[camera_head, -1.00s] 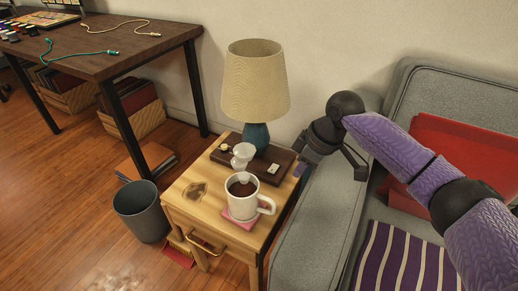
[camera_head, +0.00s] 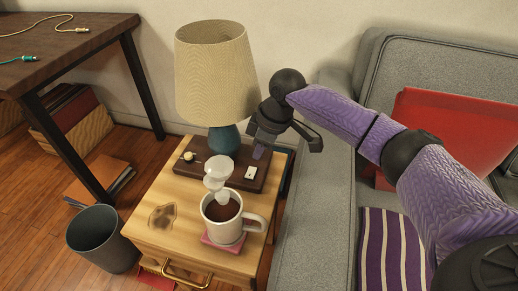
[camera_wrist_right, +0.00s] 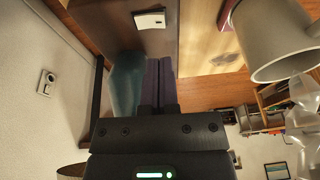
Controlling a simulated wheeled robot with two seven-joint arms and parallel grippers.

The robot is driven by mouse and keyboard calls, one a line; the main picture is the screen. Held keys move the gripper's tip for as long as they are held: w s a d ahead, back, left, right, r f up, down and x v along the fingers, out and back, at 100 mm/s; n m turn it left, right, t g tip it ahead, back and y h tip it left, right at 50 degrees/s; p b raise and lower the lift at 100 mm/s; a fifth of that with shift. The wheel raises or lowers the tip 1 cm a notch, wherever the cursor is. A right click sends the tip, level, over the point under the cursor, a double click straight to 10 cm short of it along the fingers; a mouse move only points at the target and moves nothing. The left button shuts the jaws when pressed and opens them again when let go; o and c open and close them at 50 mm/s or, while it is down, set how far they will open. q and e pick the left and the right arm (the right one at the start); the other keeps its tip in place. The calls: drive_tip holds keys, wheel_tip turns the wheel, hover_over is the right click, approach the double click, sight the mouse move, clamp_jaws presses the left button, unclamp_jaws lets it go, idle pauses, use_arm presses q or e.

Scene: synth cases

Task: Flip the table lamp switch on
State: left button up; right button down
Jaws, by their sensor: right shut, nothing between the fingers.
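The table lamp has a beige shade (camera_head: 215,75) and a teal base (camera_head: 224,139), which stands on a dark brown board (camera_head: 214,178). A small white switch (camera_head: 250,173) lies on the board, right of and in front of the base; it also shows at the top of the right wrist view (camera_wrist_right: 150,19). My right gripper (camera_head: 258,153) is shut and empty, its purple fingertips (camera_wrist_right: 159,66) pointing down just behind the switch, apart from it. In the wrist view the teal base (camera_wrist_right: 126,80) is beside the fingers. My left gripper is out of view.
A round knob (camera_head: 188,156) is on the board's left. The grey sofa (camera_head: 312,215) borders the wooden nightstand (camera_head: 178,240).

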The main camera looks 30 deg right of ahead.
sight(248, 175)
drive_tip(key=b+x, duration=0.3)
drive_tip(key=x, duration=0.3)
drive_tip(key=shift+f+b, duration=0.25)
drive_tip(key=shift+b, duration=0.05)
drive_tip(key=shift+w+a+f, duration=0.1)
drive_tip(key=shift+f, duration=0.25)
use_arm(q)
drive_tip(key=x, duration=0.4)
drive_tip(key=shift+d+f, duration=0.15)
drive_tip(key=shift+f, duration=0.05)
use_arm(e)
drive_tip(key=shift+r, duration=0.15)
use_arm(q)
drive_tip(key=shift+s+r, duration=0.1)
use_arm(e)
drive_tip(key=shift+r+p, duration=0.1)
drive_tip(key=shift+p, duration=0.25)
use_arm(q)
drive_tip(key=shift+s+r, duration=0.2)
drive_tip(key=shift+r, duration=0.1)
